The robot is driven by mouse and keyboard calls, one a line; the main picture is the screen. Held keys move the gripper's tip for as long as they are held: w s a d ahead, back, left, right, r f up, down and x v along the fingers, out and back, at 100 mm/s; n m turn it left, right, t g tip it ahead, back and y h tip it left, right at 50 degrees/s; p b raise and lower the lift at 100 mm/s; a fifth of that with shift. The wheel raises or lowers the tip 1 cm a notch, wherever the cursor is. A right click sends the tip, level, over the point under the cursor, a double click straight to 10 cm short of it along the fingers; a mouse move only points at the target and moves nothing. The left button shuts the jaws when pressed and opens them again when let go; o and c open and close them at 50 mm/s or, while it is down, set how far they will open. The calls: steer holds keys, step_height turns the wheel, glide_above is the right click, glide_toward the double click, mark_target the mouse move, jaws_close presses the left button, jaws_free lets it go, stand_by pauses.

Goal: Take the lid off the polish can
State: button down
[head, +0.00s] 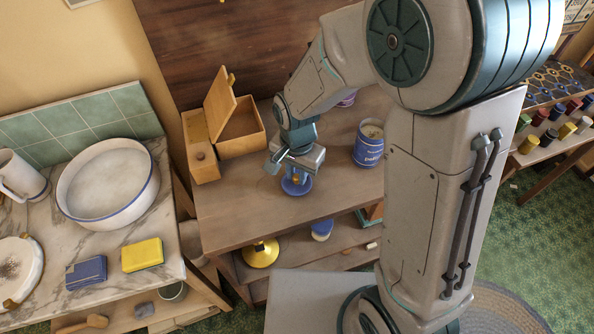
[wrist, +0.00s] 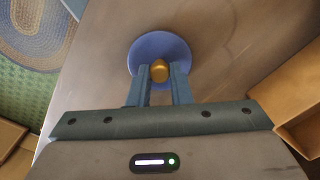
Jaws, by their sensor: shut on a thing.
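My gripper (head: 295,177) is shut on the brass knob (wrist: 159,71) of a round blue lid (wrist: 150,48). The lid also shows in the head view (head: 296,190), at the front part of the wooden bench. I cannot tell whether it touches the bench top or hangs just above it. The blue polish can (head: 368,150) stands upright to the right of the lid, apart from it. Its top is open and shows pale contents. The fingers hide part of the lid and knob.
An open wooden box (head: 240,128) stands at the bench's back left. A small item (head: 346,100) at the back is mostly hidden by my arm. The bench top (head: 235,215) is clear around the lid.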

mark_target(297, 176)
steer(key=shift+f+b, duration=0.4)
steer(key=shift+f, duration=0.15)
steer(key=c, duration=1.5)
jaws_free()
steer(key=shift+r, duration=0.1)
steer(key=shift+r+p, duration=2.2)
steer(key=shift+r, duration=0.8)
